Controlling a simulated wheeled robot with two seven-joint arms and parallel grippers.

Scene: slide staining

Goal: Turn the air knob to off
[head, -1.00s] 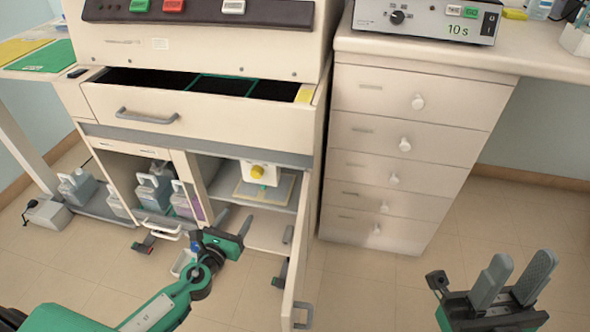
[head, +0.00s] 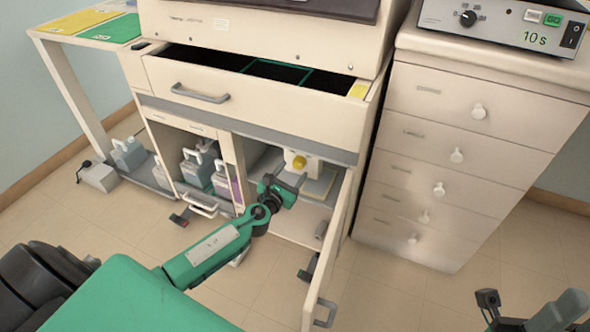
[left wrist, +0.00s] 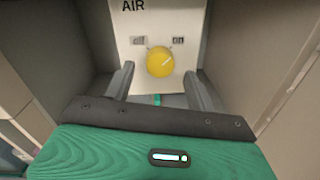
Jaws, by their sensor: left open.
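The yellow air knob (head: 299,162) sits on a white panel inside the open lower right compartment of the cabinet. In the left wrist view the knob (left wrist: 160,62) faces me below the word AIR, and its white mark points up and right toward the "on" label. My left gripper (left wrist: 157,76) is open, with one finger at each side below the knob. The knob appears beyond the fingertips, not gripped. In the head view my left gripper (head: 291,184) is at the compartment's opening. My right gripper (head: 572,310) is at the lower right, partly cut off, its fingers apart.
The compartment door (head: 335,250) stands open just right of my left gripper. Bottles (head: 197,168) stand in the compartment to the left. An open drawer (head: 240,105) juts out above. A drawer unit (head: 440,150) stands to the right.

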